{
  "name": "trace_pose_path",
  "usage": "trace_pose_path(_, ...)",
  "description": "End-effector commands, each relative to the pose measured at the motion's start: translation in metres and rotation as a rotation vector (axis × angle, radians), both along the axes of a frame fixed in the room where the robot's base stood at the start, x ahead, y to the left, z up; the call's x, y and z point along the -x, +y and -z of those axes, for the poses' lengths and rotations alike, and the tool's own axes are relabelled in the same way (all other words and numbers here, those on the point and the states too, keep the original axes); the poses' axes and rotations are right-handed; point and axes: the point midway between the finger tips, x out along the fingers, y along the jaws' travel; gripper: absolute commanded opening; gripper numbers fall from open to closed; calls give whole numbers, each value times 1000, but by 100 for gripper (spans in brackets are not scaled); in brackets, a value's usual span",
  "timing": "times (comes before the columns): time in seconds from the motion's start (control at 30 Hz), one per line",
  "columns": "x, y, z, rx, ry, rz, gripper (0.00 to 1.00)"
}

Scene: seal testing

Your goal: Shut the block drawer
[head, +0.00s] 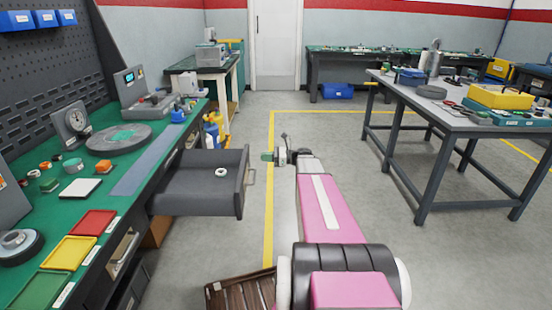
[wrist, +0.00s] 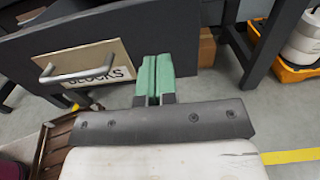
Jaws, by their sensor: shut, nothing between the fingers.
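The block drawer (head: 180,193) is dark grey and pulled far out from under the green-topped bench. A small pale ring-like part (head: 221,172) lies inside it. Its bar handle (head: 251,177) is on the front, facing my arm. In the wrist view the drawer front (wrist: 190,32) carries a label reading "BLOCKS" (wrist: 112,75), partly behind the handle. My gripper (head: 266,156) has green fingertips, shut and empty, just outside the front. In the wrist view the fingers (wrist: 155,78) overlap the front, right of the handle; contact cannot be told.
The bench (head: 135,178) holds gauges, a round plate and coloured trays on the left. A brown slatted crate (head: 240,292) stands on the floor near my base. A grey table (head: 455,118) stands at the right. Floor between is clear.

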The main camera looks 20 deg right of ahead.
Motion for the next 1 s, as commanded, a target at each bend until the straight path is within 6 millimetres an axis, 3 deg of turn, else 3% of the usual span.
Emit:
trace_pose_path(0.1,-6,21,0,1,0,-2,0)
trace_pose_path(0.3,-14,43,0,1,0,-1,0)
trace_pose_path(1.0,-19,58,0,1,0,-1,0)
